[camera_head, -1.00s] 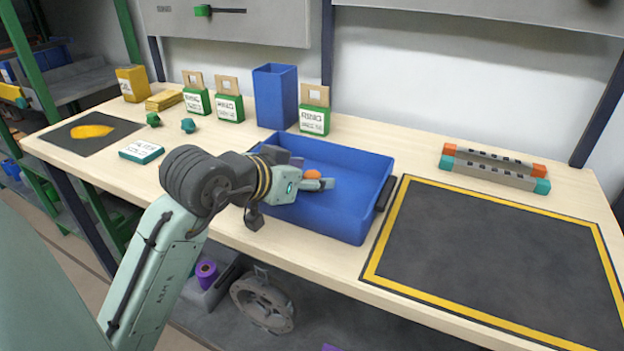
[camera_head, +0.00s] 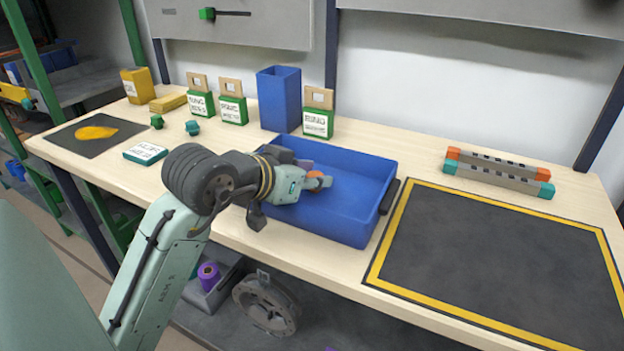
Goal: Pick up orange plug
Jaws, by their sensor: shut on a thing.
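The orange plug (camera_head: 313,184) is a small rounded orange piece inside the blue tray (camera_head: 345,223), near its left side. My gripper (camera_head: 316,181) reaches into the tray from the left and is shut on the orange plug. The near finger covers part of the plug. I cannot tell whether the plug still touches the tray floor. A small purple piece (camera_head: 304,163) shows just behind the gripper in the tray.
A tall blue bin (camera_head: 279,100) and green-and-white labelled holders (camera_head: 318,122) stand behind the tray. A dark mat with a yellow border (camera_head: 500,262) lies clear at right. Two grey bars with coloured ends (camera_head: 497,175) lie behind it. Teal and green nuts (camera_head: 192,128) sit at left.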

